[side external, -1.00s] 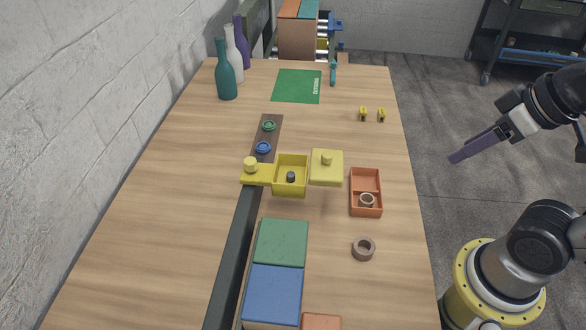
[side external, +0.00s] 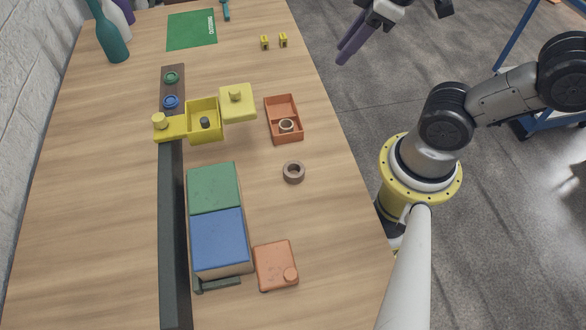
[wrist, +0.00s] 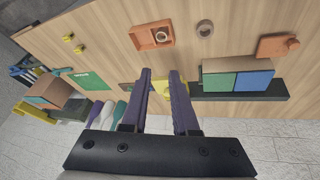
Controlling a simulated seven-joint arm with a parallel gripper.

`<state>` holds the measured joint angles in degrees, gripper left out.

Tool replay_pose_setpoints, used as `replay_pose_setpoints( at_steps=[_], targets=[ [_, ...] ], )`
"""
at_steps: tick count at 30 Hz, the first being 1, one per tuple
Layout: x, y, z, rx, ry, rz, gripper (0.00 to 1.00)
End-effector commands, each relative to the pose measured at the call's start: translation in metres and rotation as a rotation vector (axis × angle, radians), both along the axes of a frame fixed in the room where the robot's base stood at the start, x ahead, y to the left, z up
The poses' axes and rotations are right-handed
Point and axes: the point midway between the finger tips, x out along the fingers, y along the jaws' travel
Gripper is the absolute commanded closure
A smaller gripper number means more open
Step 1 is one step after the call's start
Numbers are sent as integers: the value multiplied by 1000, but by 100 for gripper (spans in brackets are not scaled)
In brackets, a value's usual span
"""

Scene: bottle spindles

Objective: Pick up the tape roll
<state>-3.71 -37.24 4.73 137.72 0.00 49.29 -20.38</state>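A small brown ring, which looks like the tape roll (side external: 294,180), lies flat on the bare wooden table near its right edge. It also shows at the top of the wrist view (wrist: 205,36). A second, similar ring (side external: 286,130) sits in the front compartment of the open orange box (side external: 298,111); I cannot tell for certain which one is the tape roll. My gripper (side external: 346,52), with purple fingers, is in the air beyond the table's right edge, apart from both rings. In the wrist view its fingers (wrist: 160,72) are spread with nothing held between them.
The orange lid (side external: 276,263) lies in front of the ring. Green (side external: 215,187) and blue (side external: 219,240) boxes stand to its left. A yellow box (side external: 203,133) with its lid (side external: 238,103) and bottles (side external: 112,40) stand further back. Table around the loose ring is clear.

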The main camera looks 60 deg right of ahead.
Motion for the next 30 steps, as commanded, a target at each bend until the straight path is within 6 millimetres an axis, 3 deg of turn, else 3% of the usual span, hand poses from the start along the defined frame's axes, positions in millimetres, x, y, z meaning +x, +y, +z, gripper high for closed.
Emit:
replay_pose_setpoints(
  at_steps=[6, 13, 20, 30],
  targets=[
    [31, 50, -45, -113, 191, 427, 72],
    [27, 100, -101, -181, 378, 701, 72],
    [18, 109, -119, -198, 418, 750, 72],
    [18, 109, -179, -197, 418, 745, 72]
  ],
)
